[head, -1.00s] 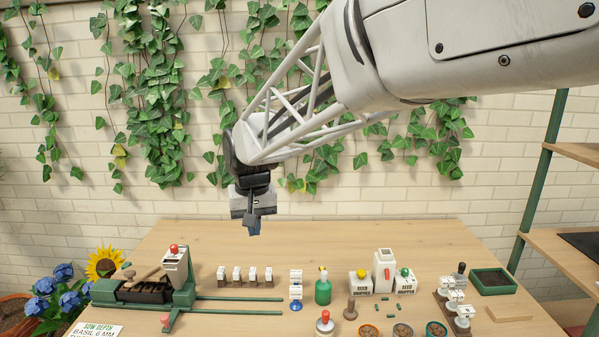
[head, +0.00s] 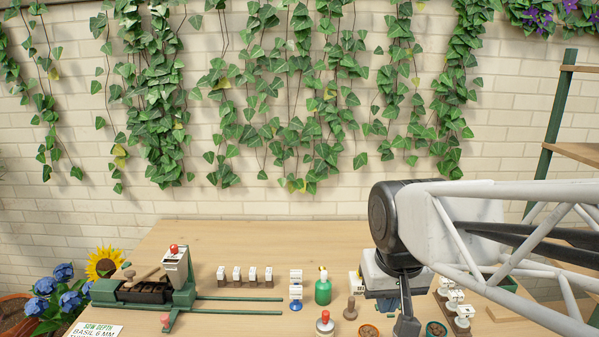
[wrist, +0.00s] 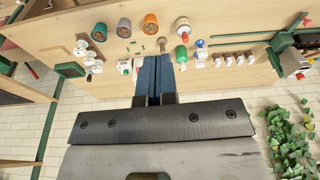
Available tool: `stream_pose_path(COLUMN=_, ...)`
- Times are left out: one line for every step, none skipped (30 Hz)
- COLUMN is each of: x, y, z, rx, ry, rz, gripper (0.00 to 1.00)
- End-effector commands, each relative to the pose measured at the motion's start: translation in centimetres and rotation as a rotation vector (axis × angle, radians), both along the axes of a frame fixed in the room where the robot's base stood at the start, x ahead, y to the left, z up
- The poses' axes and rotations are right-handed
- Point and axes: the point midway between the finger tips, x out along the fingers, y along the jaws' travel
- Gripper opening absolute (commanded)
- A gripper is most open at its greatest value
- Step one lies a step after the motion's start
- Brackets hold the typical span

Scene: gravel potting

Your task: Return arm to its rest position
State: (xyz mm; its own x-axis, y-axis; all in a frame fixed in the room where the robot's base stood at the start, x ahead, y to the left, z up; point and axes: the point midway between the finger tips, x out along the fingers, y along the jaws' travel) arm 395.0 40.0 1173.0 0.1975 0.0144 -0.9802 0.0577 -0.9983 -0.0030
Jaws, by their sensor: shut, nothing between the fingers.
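My gripper (head: 406,328) is over the right part of the wooden table (head: 330,235) in the head view, low in the picture, in front of the things behind it. Its blue-grey fingers (wrist: 154,60) are pressed together in the wrist view, with nothing between them. My forearm comes in from the right edge and hides the seed dropper boxes, part of a pot and part of the green tray. I cannot tell the exact height of the gripper above the table.
A green press-like fixture (head: 184,285) with rails stands at left. A row of small white blocks (head: 252,272), a green bottle (head: 323,290) and a red-topped stamp (head: 325,322) stand mid-table. Small pots (wrist: 124,28) and white-capped pieces (head: 462,312) are at right. The back strip is clear.

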Motion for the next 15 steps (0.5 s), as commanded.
stream_pose_path(x=-1.3, y=-0.9, z=-0.4, rx=-0.001, ry=-0.006, rz=-0.015, gripper=0.0)
stream_pose_path(x=-2.0, y=-1.3, z=-0.7, rx=-0.001, ry=-0.009, rz=-0.022, gripper=0.0)
stream_pose_path(x=-2.9, y=-1.8, z=-1.0, rx=-0.002, ry=-0.012, rz=-0.03, gripper=0.0)
stream_pose_path(x=-3.6, y=-2.2, z=-1.3, rx=-0.003, ry=-0.015, rz=-0.038, gripper=0.0)
stream_pose_path(x=-4.2, y=-2.5, z=-1.6, rx=-0.003, ry=-0.017, rz=-0.044, gripper=0.0)
stream_pose_path(x=-4.9, y=-2.9, z=-1.9, rx=-0.004, ry=-0.02, rz=-0.05, gripper=0.0)
stream_pose_path(x=-5.4, y=-3.2, z=-2.1, rx=-0.005, ry=-0.023, rz=-0.055, gripper=0.0)
stream_pose_path(x=-5.9, y=-3.4, z=-2.3, rx=-0.005, ry=-0.025, rz=-0.06, gripper=0.0)
stream_pose_path(x=-6.4, y=-3.7, z=-2.6, rx=-0.006, ry=-0.027, rz=-0.064, gripper=0.0)
stream_pose_path(x=-6.8, y=-3.8, z=-2.8, rx=-0.006, ry=-0.028, rz=-0.067, gripper=0.0)
stream_pose_path(x=-7.1, y=-4.0, z=-2.9, rx=-0.007, ry=-0.03, rz=-0.07, gripper=0.0)
stream_pose_path(x=-7.4, y=-4.1, z=-3.1, rx=-0.007, ry=-0.032, rz=-0.073, gripper=0.0)
stream_pose_path(x=-7.6, y=-4.2, z=-3.2, rx=-0.007, ry=-0.032, rz=-0.075, gripper=0.0)
stream_pose_path(x=-7.7, y=-4.3, z=-3.3, rx=-0.008, ry=-0.032, rz=-0.077, gripper=0.0)
stream_pose_path(x=-7.9, y=-4.4, z=-3.4, rx=-0.008, ry=-0.032, rz=-0.079, gripper=0.0)
